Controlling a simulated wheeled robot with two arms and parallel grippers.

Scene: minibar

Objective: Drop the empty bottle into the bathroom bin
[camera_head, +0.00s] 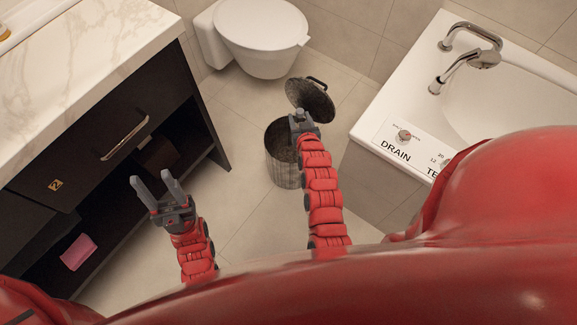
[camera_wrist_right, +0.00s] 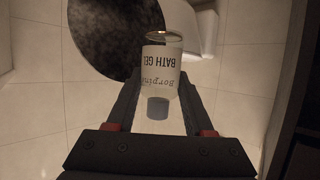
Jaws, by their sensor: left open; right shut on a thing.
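The bin (camera_head: 285,170) is a round metal bin on the floor in the middle of the head view, with its dark lid (camera_head: 312,100) raised at the back. My right gripper (camera_head: 302,118) is over the bin's opening. In the right wrist view, my right gripper (camera_wrist_right: 158,112) is shut on a clear bottle (camera_wrist_right: 162,65) with a white label reading "BATH GEL". A dark round surface (camera_wrist_right: 110,30), which looks like the bin's lid, shows behind the bottle. In the head view the bottle is mostly hidden by the gripper. My left gripper (camera_head: 156,190) is open and empty.
A dark cabinet with a marble top (camera_head: 75,65) stands at the left. A toilet (camera_head: 262,35) is behind the bin. A white bathtub (camera_head: 400,115) with a tap is at the right. A pink item (camera_head: 79,252) lies on the cabinet's low shelf. Tiled floor is clear between the arms.

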